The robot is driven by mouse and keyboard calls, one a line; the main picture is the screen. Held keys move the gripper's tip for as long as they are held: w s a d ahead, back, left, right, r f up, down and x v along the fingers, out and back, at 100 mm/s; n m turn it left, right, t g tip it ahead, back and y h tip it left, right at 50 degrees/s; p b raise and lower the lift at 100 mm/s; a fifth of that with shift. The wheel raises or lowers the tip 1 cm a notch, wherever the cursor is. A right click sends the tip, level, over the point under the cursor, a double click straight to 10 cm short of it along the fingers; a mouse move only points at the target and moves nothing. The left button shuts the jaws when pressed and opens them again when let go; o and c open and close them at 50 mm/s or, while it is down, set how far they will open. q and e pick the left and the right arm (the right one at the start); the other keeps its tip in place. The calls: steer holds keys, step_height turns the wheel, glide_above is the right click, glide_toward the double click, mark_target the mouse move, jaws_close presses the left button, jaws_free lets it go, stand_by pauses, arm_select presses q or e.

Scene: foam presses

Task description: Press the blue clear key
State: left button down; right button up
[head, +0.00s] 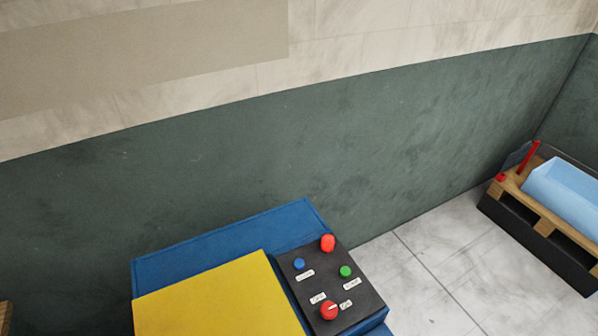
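The blue key (299,264) is a small round button at the upper left of a dark control panel (303,283). A small white label sits just below it, its text too small to read surely. The panel is on the right part of a blue machine (230,238) with a yellow top (215,305). A green button (345,271), a red button (328,242) and a red knob (329,310) share the panel. Neither of my grippers shows in the head view, and nothing covers the blue key.
A wooden pallet (546,222) on a black base stands on the floor at the right. It carries a light blue tray (565,193) and a red upright handle (530,156). Grey tiled floor (430,270) between machine and pallet is clear. A green and beige wall is behind.

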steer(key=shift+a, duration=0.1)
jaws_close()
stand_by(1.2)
